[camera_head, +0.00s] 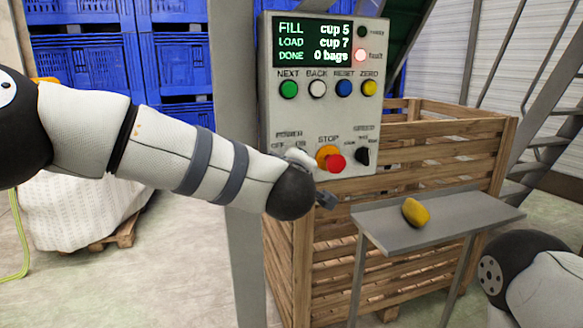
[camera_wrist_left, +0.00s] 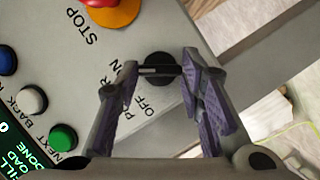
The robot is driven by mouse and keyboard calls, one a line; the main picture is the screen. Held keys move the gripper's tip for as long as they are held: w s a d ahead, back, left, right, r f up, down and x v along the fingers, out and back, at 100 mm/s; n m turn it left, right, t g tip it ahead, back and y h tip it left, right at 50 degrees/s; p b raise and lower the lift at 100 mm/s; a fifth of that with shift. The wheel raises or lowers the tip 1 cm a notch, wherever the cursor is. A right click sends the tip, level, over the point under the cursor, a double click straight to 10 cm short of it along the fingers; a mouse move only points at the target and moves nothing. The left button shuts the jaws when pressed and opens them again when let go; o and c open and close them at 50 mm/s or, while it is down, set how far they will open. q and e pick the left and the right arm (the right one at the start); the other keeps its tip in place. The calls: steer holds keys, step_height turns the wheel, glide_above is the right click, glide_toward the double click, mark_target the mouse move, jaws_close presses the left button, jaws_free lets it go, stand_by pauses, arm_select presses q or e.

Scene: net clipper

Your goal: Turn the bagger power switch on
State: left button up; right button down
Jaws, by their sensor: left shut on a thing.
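The bagger's grey control panel (camera_head: 322,110) faces me. Its lit screen (camera_head: 317,43) reads fill cup 5, load cup 7, done 0 bags. The black power switch (camera_wrist_left: 158,82) shows in the left wrist view beside the "OFF" lettering; in the head view my left arm hides it. My left gripper (camera_wrist_left: 160,66) has a finger on each side of the knob and is shut on it. The knob's slot lies crosswise between the fingertips; I cannot tell which label it points to. My right arm shows at the lower right, with its gripper out of view.
A red stop button (camera_head: 335,163) on an orange base and a black selector knob (camera_head: 362,156) sit right of the power switch. Below are a grey shelf (camera_head: 460,220) with a yellow lump (camera_head: 415,212) and a wooden crate (camera_head: 460,140). Blue crates (camera_head: 85,72) stand behind.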

arm_select(q)
steer(key=shift+r+m+g, duration=0.15)
steer(key=shift+m+g, duration=0.15)
steer(key=shift+m, duration=0.5)
steer(key=shift+y, duration=0.4)
steer(key=o, duration=1.2)
steer(key=shift+c, duration=0.2)
steer(key=v, duration=1.2)
